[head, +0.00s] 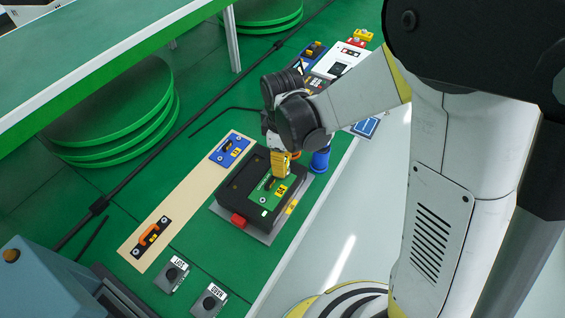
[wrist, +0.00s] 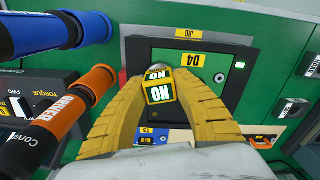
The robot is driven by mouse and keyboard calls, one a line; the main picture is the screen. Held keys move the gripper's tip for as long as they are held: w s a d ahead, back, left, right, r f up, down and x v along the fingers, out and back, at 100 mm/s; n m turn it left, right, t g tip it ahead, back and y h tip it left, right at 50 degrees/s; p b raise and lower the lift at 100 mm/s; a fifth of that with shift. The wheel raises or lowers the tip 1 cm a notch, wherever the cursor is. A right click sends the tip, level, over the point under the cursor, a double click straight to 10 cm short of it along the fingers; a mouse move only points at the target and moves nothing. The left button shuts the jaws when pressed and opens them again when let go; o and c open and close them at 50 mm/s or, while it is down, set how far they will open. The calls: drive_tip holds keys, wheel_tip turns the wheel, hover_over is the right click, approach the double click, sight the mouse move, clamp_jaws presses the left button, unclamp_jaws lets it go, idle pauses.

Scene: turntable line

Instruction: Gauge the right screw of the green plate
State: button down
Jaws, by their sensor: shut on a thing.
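The green plate (head: 257,192) lies in a black jig with a yellow "04" label; it also shows in the wrist view (wrist: 190,62). One screw (wrist: 219,77) is visible on it, to the right of my gripper in the wrist view. My gripper (wrist: 158,84) has yellow fingers shut on a small block (wrist: 160,94) with "NO" labels, seemingly the gauge. A round metal part shows just beyond the block; I cannot tell whether it is a screw or part of the gauge. In the head view my gripper (head: 281,165) is over the plate's far end, and contact is unclear.
A tan strip (head: 184,196) holds a blue plate (head: 230,150) and an orange-handled plate (head: 150,237). A blue-handled tool (wrist: 40,33) and an orange driver (wrist: 60,115) stand close to my gripper.

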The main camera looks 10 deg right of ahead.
drive_tip(key=c, duration=1)
unclamp_jaws()
wheel_tip(320, 180, up, 12)
drive_tip(key=shift+r, duration=0.1)
drive_tip(key=s+d+r+m+t, duration=0.2)
drive_tip(key=s+d+m, duration=0.1)
drive_tip(key=d+m, duration=0.1)
drive_tip(key=s+d+r+m+t, duration=0.1)
drive_tip(key=s+d+m+t, duration=0.1)
drive_tip(key=s+d+m, duration=0.2)
drive_tip(key=s+d+r+m+t, duration=0.2)
drive_tip(key=s+d+m+t, duration=0.1)
drive_tip(key=d+m, duration=0.2)
drive_tip(key=shift+s+d+r, duration=0.25)
drive_tip(key=shift+s+r, duration=0.05)
drive_tip(key=shift+s, duration=0.1)
